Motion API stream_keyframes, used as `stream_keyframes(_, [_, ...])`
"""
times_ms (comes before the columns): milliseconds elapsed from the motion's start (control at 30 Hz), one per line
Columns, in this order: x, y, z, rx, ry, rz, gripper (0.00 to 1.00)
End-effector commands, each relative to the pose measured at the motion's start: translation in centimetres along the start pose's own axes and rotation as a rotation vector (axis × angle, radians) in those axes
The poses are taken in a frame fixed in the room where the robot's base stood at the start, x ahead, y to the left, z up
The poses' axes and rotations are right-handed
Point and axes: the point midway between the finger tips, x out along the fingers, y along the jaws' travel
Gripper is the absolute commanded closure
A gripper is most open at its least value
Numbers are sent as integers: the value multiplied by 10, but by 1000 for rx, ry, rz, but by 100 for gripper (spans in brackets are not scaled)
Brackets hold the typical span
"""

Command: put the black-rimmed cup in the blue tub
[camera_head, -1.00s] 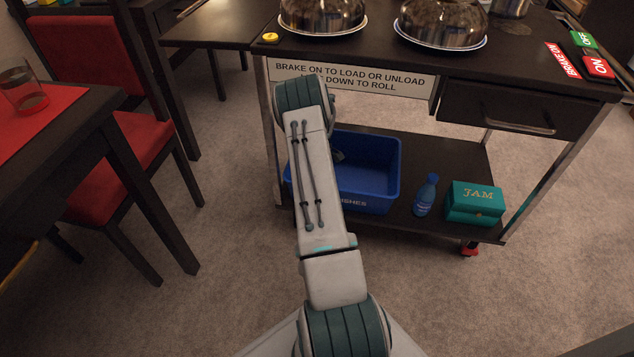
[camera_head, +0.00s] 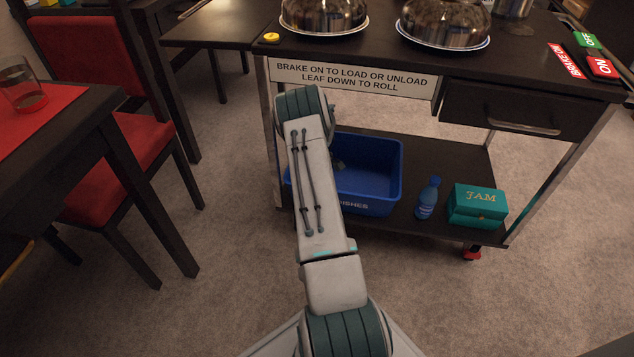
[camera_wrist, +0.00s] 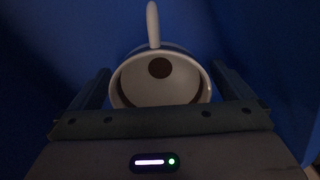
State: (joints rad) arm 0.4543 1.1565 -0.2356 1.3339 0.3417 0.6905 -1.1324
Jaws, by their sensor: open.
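The blue tub (camera_head: 376,207) stands on the lower shelf of the trolley, partly hidden behind my arm. In the wrist view, a pale cup (camera_wrist: 158,94) sits against the blue inside of the tub (camera_wrist: 45,50). Its handle points to the top of the picture and a dark brown spot shows inside it. Its rim looks mostly pale, with darker parts inside; I cannot tell whether it is black-rimmed. My gripper (camera_wrist: 162,88) is open, with one finger on each side of the cup and gaps between. In the head view my arm hides the cup.
A blue bottle (camera_head: 428,198) and a teal jam box (camera_head: 478,205) stand right of the tub. The trolley top (camera_head: 380,42) above carries two domed dishes. A glass (camera_head: 23,84) stands on the table at left, near a red chair (camera_head: 90,60).

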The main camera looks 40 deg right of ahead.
Motion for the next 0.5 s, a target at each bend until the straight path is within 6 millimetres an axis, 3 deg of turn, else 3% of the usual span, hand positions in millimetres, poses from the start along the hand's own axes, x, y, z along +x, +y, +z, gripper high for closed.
stream_keyframes(400, [-68, 1, 0, 1, 2, 1, 0])
stream_keyframes(500, [-75, 0, 0, 1, 0, -1, 0])
